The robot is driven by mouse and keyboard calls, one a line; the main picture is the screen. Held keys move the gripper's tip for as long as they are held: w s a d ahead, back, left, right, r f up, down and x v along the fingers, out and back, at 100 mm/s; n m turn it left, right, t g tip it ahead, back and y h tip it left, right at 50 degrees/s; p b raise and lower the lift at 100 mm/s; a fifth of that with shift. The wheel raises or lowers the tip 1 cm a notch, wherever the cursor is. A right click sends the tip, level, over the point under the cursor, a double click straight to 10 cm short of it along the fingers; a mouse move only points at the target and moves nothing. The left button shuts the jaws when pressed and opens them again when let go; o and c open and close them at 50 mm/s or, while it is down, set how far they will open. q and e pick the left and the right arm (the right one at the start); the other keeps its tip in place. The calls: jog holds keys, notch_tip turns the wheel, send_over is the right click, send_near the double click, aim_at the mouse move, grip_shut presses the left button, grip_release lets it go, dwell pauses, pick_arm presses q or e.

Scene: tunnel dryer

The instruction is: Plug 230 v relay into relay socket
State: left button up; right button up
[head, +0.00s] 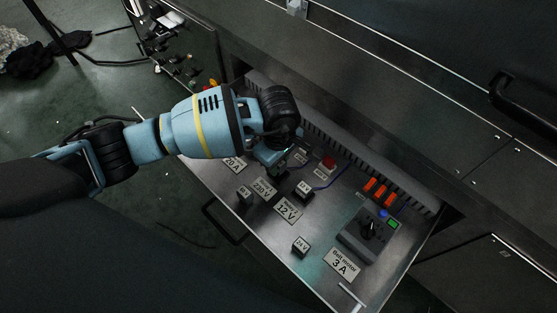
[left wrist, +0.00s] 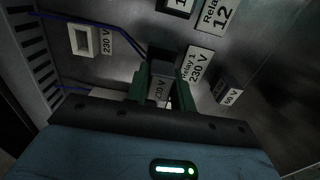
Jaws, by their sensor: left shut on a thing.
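My left gripper (left wrist: 163,82) is shut on a small dark relay (left wrist: 159,90) with a pale label reading 230 V; its green fingers sit on both sides of it. In the head view the left gripper (head: 277,160) points down over the open drawer panel, and the wrist mostly hides the relay. A dark block (left wrist: 159,54) shows just beyond the relay, with a blue wire running towards it; I cannot tell whether it is the relay socket or whether the relay touches it. A plate (left wrist: 196,66) reading Relay 1 230 V lies right beside the gripper. My right gripper is not in view.
A pale-framed fitting (left wrist: 82,40) has a 230 V label beside it. Loose dark relays (head: 304,189), (head: 301,245) and (head: 244,196) stand on the panel. A red-topped part (head: 329,161), orange parts (head: 376,187) and a dark rotary switch (head: 368,229) rise farther right.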

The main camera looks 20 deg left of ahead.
pick_arm(q)
jog(key=shift+f, duration=0.35)
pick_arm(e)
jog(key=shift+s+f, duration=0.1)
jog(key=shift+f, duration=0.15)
pick_arm(q)
jog(key=shift+f+b, duration=0.4)
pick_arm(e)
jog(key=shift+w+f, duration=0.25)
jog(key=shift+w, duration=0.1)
pick_arm(q)
jog(key=shift+f, duration=0.2)
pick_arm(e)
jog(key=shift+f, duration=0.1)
pick_arm(q)
jog(key=o, duration=1)
jog(key=shift+o, duration=0.2)
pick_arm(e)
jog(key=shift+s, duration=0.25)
pick_arm(q)
jog(key=shift+r, duration=0.1)
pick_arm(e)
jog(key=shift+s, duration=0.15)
